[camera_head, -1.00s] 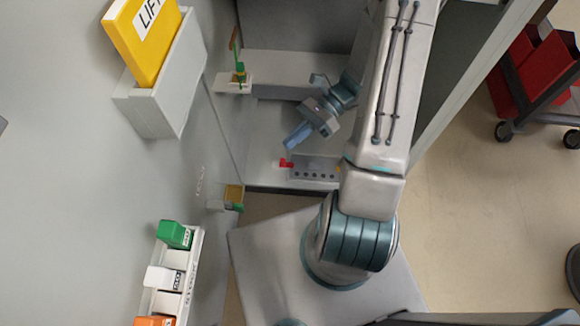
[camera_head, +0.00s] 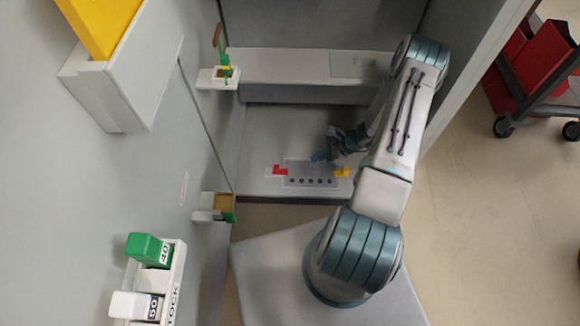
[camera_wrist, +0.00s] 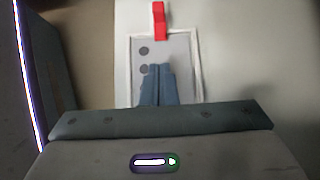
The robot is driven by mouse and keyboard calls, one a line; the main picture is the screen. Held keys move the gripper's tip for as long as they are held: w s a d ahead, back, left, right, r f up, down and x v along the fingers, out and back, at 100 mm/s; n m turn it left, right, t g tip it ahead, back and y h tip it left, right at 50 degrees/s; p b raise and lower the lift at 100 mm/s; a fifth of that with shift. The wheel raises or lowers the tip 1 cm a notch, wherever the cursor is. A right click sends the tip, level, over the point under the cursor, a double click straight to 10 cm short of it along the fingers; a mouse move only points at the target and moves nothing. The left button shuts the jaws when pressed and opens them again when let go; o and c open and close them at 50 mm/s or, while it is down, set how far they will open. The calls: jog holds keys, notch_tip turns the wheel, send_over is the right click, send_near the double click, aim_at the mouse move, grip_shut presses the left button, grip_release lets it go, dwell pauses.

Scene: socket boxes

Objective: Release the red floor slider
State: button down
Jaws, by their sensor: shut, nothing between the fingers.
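The red floor slider (camera_head: 281,170) sits at the left end of a grey plate (camera_head: 311,174) with a row of dark holes, on the cabinet floor. In the wrist view the red slider (camera_wrist: 159,20) is at the top, at the far end of the plate (camera_wrist: 180,52). My gripper (camera_head: 319,157) is shut and empty, over or near the plate, to the right of the red slider and apart from it. In the wrist view the closed fingers (camera_wrist: 158,70) point toward the slider and hide part of the plate. I cannot tell whether they touch the plate.
A yellow slider (camera_head: 342,172) sits at the plate's right end. A green part on a small shelf (camera_head: 225,73) and a bracket (camera_head: 215,207) stick out from the left wall. A step (camera_head: 290,62) runs behind. A red-bin cart (camera_head: 535,75) stands outside at right.

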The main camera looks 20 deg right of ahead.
dwell(0.3)
jog(key=b, duration=0.4)
send_near(287, 172)
jog(key=x, duration=0.4)
jog(key=shift+w+a+f, duration=0.15)
jog(key=shift+a+f, duration=0.1)
jog(key=shift+w+a+r+b, duration=0.1)
jog(key=shift+w+a+b, duration=0.1)
jog(key=shift+a, duration=0.4)
jog(key=shift+w+a+r+b, duration=0.1)
jog(key=shift+w+a+b, duration=0.1)
jog(key=shift+a, duration=0.35)
jog(key=shift+w+a+r, duration=0.1)
jog(key=shift+w+a, duration=0.05)
jog(key=shift+a, duration=0.4)
